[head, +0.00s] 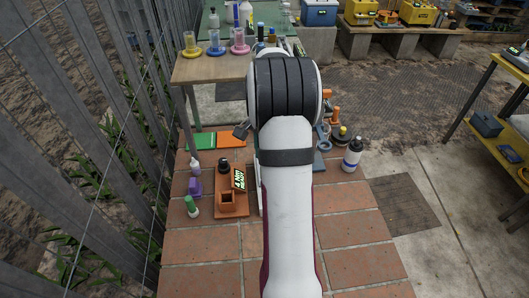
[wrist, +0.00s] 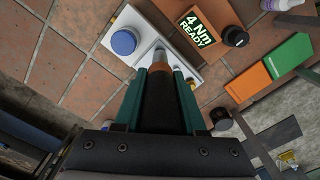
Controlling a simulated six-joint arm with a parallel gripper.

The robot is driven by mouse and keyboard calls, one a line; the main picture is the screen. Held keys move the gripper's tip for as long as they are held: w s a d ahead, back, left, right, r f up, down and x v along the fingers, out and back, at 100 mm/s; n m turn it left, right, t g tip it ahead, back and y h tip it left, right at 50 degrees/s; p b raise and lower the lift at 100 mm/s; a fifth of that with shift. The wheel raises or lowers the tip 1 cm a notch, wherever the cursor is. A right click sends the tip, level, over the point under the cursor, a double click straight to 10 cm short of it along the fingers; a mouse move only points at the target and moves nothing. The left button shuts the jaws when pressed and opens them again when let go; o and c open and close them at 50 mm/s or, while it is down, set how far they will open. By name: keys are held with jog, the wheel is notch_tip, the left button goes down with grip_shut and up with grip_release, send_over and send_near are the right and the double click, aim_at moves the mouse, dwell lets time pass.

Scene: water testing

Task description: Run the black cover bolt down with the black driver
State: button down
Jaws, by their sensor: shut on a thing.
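In the wrist view my gripper (wrist: 158,82) has green fingers closed on the black driver (wrist: 158,100), which has an orange band and a metal nose. The driver points away from the wrist, with its nose over a white housing (wrist: 138,20) that carries a blue round cap (wrist: 124,42). The black cover bolt cannot be made out; the driver's nose hides the spot below it. Whether the tip touches anything cannot be told. In the head view my arm hides the gripper, the driver and most of the housing.
A display reading "4 Nm READY" (wrist: 200,27) stands beside the housing on a brown-orange stand (head: 229,208). Green (head: 199,141) and orange (head: 232,140) plates lie behind it. A white bottle (head: 352,156) stands right. Purple (head: 194,187) and green-capped (head: 191,207) items stand left.

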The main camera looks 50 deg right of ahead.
jog(key=shift+f, duration=0.65)
dwell(1.8)
jog(key=shift+r, duration=0.25)
jog(key=shift+r, duration=0.6)
jog(key=shift+r, duration=2.3)
